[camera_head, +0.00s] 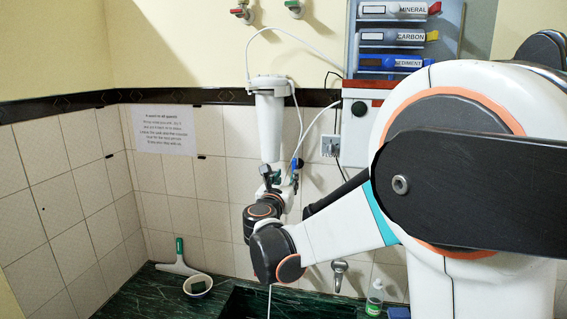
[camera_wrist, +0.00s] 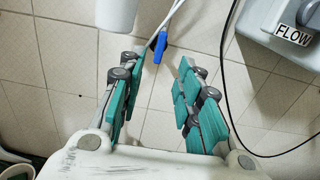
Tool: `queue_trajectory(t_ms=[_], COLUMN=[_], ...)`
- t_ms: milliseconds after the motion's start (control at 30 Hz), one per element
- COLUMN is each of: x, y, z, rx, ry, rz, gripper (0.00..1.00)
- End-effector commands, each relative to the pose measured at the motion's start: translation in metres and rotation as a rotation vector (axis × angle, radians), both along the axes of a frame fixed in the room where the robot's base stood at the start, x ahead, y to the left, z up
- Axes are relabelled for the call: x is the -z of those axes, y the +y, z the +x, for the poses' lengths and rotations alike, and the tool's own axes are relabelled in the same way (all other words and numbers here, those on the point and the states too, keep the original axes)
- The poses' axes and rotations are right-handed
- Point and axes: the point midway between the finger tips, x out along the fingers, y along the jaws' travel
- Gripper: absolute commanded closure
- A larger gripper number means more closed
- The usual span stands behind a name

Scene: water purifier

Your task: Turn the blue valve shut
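The blue valve (camera_wrist: 160,47) is a small blue lever on a thin white tube. In the wrist view it sits just beyond my fingertips, between their lines. It also shows in the head view (camera_head: 296,164), to the right of the white filter cylinder (camera_head: 269,125). My gripper (camera_wrist: 161,66) has teal-padded fingers spread apart with nothing between them. In the head view my gripper (camera_head: 274,178) is below the cylinder, small and partly hidden by my wrist. I see no contact with the valve, but the depth gap is hard to tell.
The cylinder's lower end (camera_wrist: 117,14) is close to my left finger. A box labelled FLOW (camera_wrist: 290,30) and a black cable (camera_wrist: 226,75) are at right. A tiled wall (camera_head: 215,185) lies behind. A green counter (camera_head: 150,290) holds a bowl (camera_head: 198,285) and squeegee (camera_head: 178,262).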

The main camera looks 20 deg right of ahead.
Motion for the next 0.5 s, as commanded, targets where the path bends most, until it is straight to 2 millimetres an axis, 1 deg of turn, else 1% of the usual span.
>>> queue_trajectory(t_ms=[167,500], x=[0.000,0.000], y=[-0.016,-0.053], z=[0.022,0.077], rx=[0.003,0.003], ry=[-0.001,-0.001], rz=[0.003,0.005], gripper=[0.68,0.68])
